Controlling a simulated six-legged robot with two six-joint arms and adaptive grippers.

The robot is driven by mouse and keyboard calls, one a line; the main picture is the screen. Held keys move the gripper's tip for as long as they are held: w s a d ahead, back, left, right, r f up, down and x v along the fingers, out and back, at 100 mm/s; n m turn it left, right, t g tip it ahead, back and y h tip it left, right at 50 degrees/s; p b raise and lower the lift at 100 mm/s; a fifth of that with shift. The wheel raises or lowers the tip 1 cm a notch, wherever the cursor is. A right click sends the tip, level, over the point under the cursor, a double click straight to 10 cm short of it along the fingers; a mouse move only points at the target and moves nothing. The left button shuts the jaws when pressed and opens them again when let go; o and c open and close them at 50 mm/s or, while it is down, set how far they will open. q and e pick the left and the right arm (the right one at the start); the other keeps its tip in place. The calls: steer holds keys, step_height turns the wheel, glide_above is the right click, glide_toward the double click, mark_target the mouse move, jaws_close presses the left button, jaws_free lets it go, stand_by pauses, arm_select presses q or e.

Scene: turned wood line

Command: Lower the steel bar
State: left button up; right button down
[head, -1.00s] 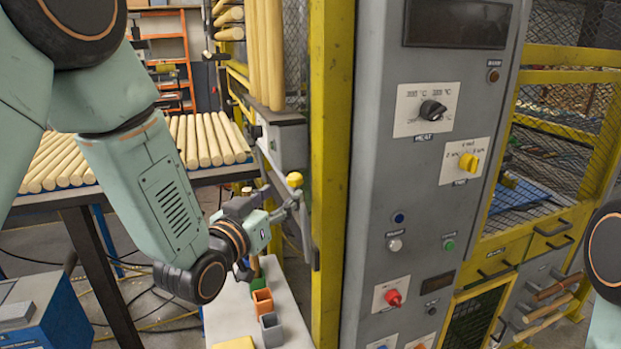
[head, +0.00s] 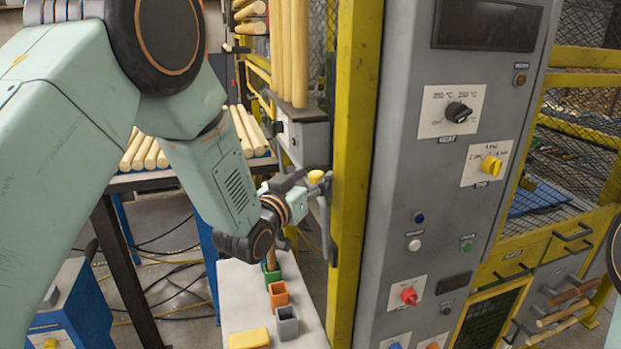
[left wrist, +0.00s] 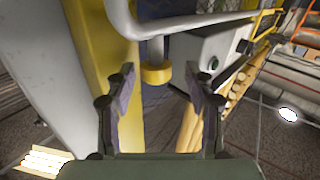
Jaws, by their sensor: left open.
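The steel bar (head: 325,218) is a bent grey bar with a yellow knob (head: 316,176), beside the yellow post of the machine in the head view. In the left wrist view the bar (left wrist: 190,22) curves across the top and the knob (left wrist: 156,74) hangs from its short stem. My left gripper (head: 304,184) is open and empty, close by the knob. In the left wrist view the knob shows between the tips of its two fingers (left wrist: 160,85); I cannot tell any contact. My right gripper is out of view.
The yellow post (head: 355,150) and grey control panel (head: 440,180) stand right of the bar. A grey box (head: 306,138) sits behind it.

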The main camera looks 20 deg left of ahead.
arm_select(q)
steer(key=shift+w+d, duration=0.15)
steer(key=shift+d, duration=0.25)
steer(key=c, duration=0.5)
steer(key=shift+a, duration=0.3)
steer(key=c, duration=0.5)
steer(key=shift+d, duration=0.15)
jaws_close()
